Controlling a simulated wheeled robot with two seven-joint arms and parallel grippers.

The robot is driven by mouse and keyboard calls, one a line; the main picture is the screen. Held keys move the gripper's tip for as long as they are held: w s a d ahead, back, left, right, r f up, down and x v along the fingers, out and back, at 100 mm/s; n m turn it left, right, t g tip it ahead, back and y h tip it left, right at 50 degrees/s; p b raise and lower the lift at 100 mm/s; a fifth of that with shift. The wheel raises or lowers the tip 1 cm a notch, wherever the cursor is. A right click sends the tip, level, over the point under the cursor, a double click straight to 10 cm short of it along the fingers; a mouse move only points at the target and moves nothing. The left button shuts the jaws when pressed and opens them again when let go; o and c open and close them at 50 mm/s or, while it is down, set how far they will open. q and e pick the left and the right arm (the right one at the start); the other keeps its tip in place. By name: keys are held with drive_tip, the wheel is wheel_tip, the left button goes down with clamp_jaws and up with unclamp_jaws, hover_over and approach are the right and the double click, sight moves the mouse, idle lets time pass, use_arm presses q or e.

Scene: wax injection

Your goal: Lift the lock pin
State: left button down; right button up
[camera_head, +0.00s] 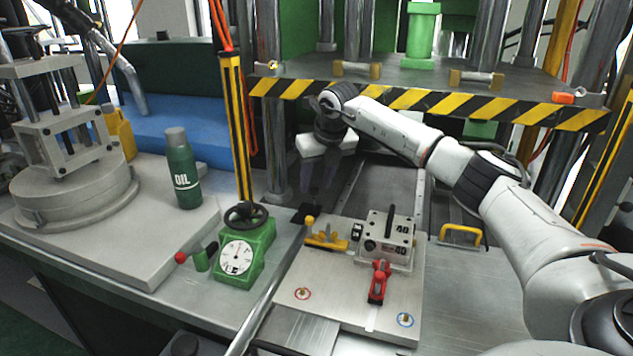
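My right arm reaches in from the right, and its gripper (316,190) hangs pointing down under the striped press edge. Its two dark fingers look apart with nothing visible between them, though they are dim against the shadow. Just below the fingertips is a small yellow knob (310,220) on a yellow bracket (327,239), at the back left of a metal fixture plate (338,298); it may be the lock pin. A steel block (402,240) marked 40 with a black upright handle (388,223) stands to its right. My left gripper is out of view.
A red toggle clamp (378,282) stands in front of the block. A green dial gauge with handwheel (240,257) and an oil bottle (183,172) stand to the left. A yellow handle (460,233) is at right.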

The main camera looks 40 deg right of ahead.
drive_tip(key=shift+f, duration=0.15)
drive_tip(key=v, duration=1)
drive_tip(key=shift+r+b, duration=0.25)
drive_tip(key=shift+b, duration=0.1)
